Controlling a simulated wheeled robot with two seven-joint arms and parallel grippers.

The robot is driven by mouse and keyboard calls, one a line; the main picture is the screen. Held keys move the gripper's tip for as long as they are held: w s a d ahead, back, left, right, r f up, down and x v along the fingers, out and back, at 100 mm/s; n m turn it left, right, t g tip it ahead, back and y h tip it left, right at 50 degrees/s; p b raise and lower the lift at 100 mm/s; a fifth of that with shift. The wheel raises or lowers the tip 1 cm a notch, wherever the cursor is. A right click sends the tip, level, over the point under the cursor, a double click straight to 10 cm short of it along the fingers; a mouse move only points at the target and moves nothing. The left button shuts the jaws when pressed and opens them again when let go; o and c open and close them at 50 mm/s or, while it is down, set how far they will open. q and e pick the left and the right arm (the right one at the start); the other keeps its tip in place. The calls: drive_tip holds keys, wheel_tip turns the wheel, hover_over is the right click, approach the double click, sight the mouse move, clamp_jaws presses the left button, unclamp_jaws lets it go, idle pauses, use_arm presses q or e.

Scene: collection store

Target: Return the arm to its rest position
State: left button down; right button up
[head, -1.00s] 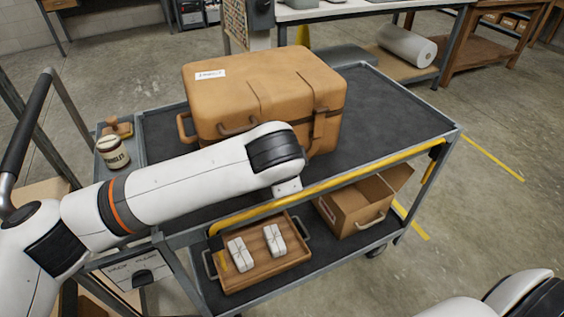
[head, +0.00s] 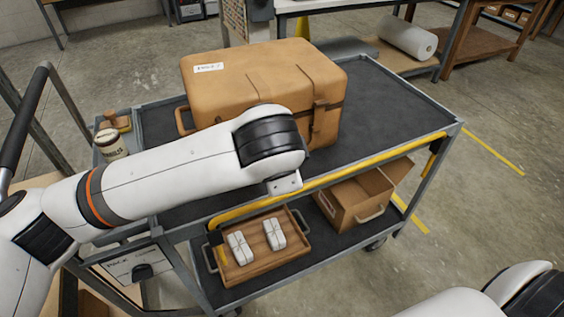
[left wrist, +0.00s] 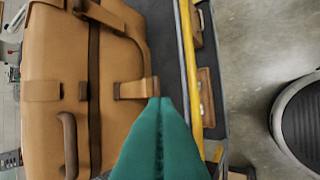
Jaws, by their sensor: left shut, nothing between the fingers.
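My left arm (head: 165,180) reaches in from the left over the front of the cart's upper shelf, in front of the tan case. In the left wrist view my left gripper (left wrist: 160,103) shows as teal fingers pressed together with nothing between them. Its tips appear beside a strap of the tan case (left wrist: 110,45); I cannot tell whether they touch it. The left fingers do not show in the head view. Part of my right arm shows at the bottom right of the head view, but its gripper is out of frame.
The tan case (head: 265,80) stands on the cart's upper shelf (head: 390,110). A yellow rail (head: 350,173) runs along its front edge. A wooden tray (head: 247,270) with white bundles and an open cardboard box (head: 350,197) sit below.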

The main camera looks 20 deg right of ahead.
use_arm(q)
drive_tip(key=v, duration=0.6)
drive_tip(key=a+f+n+g+h, duration=0.1)
drive_tip(key=a+f+n+h, duration=0.2)
drive_tip(key=a+f+n, duration=1.05)
drive_tip(key=s+a+f+n+g+y, duration=0.1)
drive_tip(key=s+a+f+n+y, duration=0.15)
drive_tip(key=s+a+f, duration=0.7)
drive_tip(key=s+a+f+n+g+y, duration=0.15)
drive_tip(key=s+a+f+y, duration=0.45)
drive_tip(key=a, duration=0.6)
wheel_tip(320, 180, down, 25)
drive_tip(key=h+p, duration=0.2)
drive_tip(key=p, duration=0.2)
drive_tip(key=s+a+f+g+p, duration=0.2)
drive_tip(key=s+a+f, duration=0.1)
drive_tip(key=s+f, duration=0.9)
drive_tip(key=s, duration=0.4)
drive_tip(key=shift+s+f, duration=0.25)
drive_tip(key=shift+s, duration=0.1)
